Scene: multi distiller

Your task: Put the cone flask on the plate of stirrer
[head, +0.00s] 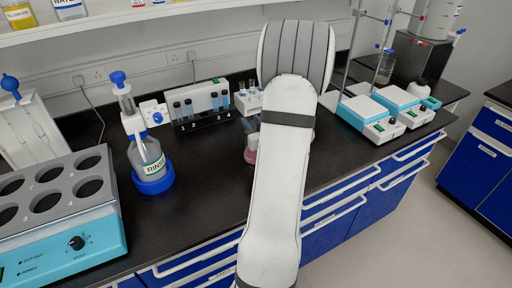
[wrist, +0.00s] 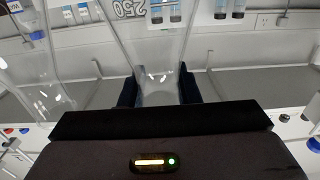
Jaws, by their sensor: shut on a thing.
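In the wrist view, a clear glass cone flask (wrist: 160,62) marked 250 sits between the two black fingers of my gripper (wrist: 158,88). The gripper is shut on its narrow part, and the glass widens toward the top of the picture. In the head view my own arm hides the gripper and most of what it holds. Two light-blue stirrers with white plates stand on the bench at the right: a nearer one (head: 370,118) and a farther one (head: 404,103). A glass vessel (head: 385,66) stands behind them, close to the farther one.
A tube rack (head: 200,105) stands at the back. A small pink-based object (head: 250,155) is partly hidden by my arm. Metal stand rods rise by the stirrers.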

